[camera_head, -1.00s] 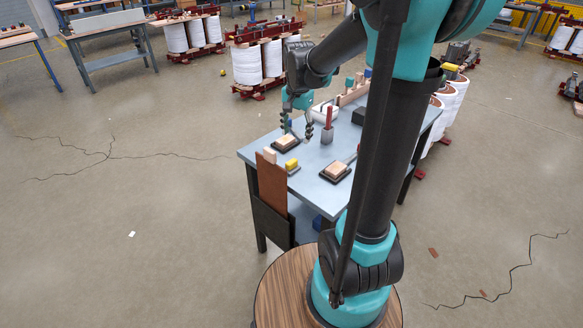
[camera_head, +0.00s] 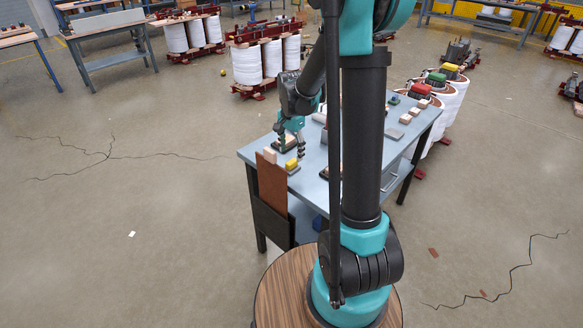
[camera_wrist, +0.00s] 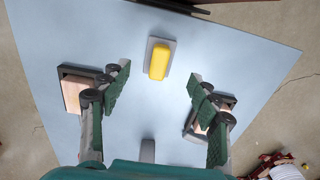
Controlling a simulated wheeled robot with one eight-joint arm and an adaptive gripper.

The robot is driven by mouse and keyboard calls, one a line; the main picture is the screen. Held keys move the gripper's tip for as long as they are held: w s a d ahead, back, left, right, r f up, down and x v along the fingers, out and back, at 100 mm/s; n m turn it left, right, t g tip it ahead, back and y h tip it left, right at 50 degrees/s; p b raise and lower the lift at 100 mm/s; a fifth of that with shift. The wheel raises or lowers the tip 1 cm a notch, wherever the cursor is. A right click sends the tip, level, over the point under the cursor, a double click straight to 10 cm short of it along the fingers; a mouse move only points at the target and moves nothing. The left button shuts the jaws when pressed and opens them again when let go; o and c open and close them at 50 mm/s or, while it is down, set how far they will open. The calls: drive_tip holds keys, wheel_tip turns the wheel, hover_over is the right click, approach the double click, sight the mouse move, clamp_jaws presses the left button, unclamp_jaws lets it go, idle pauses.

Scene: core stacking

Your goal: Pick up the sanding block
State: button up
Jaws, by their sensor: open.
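A yellow block on a thin grey plate, which looks like the sanding block (camera_wrist: 159,60), lies on the blue-grey tabletop (camera_wrist: 245,55). It also shows near the table's front left corner in the head view (camera_head: 291,164). My gripper (camera_wrist: 161,73) is open and empty above the table, its green-padded fingers spread to either side of the block in the wrist view. In the head view my gripper (camera_head: 293,141) hangs just behind the block, apart from it. The height gap is hard to judge.
Pale wooden pieces in dark trays sit left (camera_wrist: 76,94) and right (camera_wrist: 208,118) under the fingers. A grey object (camera_wrist: 147,150) lies near the wrist. A brown board (camera_head: 270,184) stands at the table's front left edge. My arm hides much of the table.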

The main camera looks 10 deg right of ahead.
sight(291, 161)
drive_tip(key=shift+f, duration=2.85)
drive_tip(key=c, duration=1.4)
drive_tip(key=shift+r, duration=0.1)
wheel_tip(291, 161, up, 20)
drive_tip(key=shift+f, duration=0.1)
